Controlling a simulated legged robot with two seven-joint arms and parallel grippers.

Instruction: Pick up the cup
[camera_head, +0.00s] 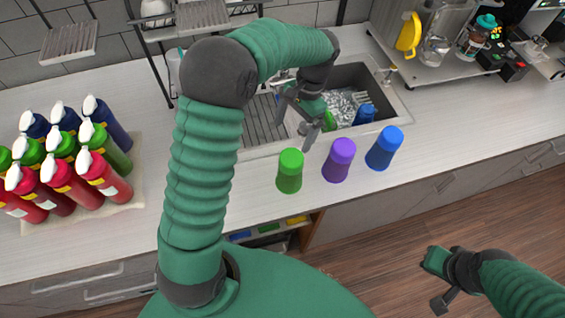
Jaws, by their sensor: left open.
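A green cup (289,171), a purple cup (339,161) and a blue cup (384,148) stand in a row on the counter in front of the sink. Another blue cup (364,114) is in the sink. A bright green thing (329,121) shows there behind my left gripper, partly hidden. My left gripper (299,127) is open, above the sink's front edge, behind the green and purple cups. It appears empty. My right gripper (437,281) is open and empty at the lower right, over the floor, away from the cups.
The sink (398,103) has a metal rim and a ribbed drainboard (262,122). Several capped bottles (70,165) stand on a mat at the left. The counter right of the blue cup is clear.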

